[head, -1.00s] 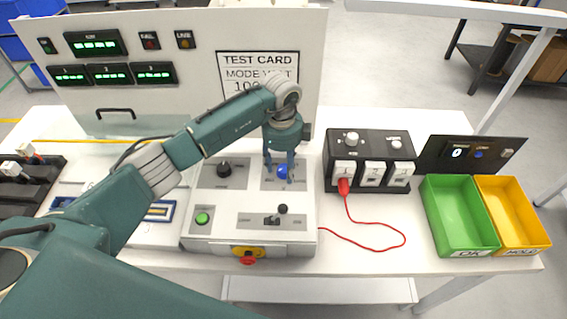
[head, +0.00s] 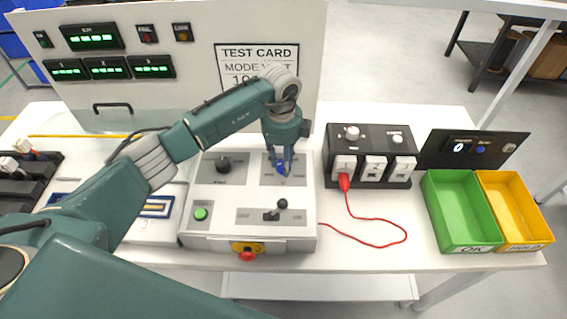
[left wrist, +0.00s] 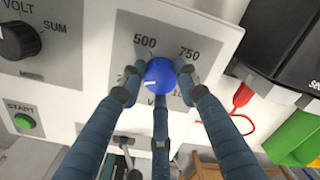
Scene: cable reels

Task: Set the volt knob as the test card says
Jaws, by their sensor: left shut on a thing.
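The blue volt knob (head: 282,169) sits on the grey panel of the white tester (head: 186,232). My left gripper (head: 280,164) is above it with its fingers shut around the knob. In the left wrist view the blue knob (left wrist: 158,72) is between the three fingers (left wrist: 160,84). The labels 500 and 750 show behind it, and a third at lower right is partly hidden. My right gripper is out of view.
A black mode knob (head: 223,164), a green start button (head: 200,214) and a small lever (head: 271,216) are on the tester. A red cable (head: 376,246) runs to the black socket box (head: 340,139). Green (head: 432,222) and yellow (head: 535,222) bins stand at right.

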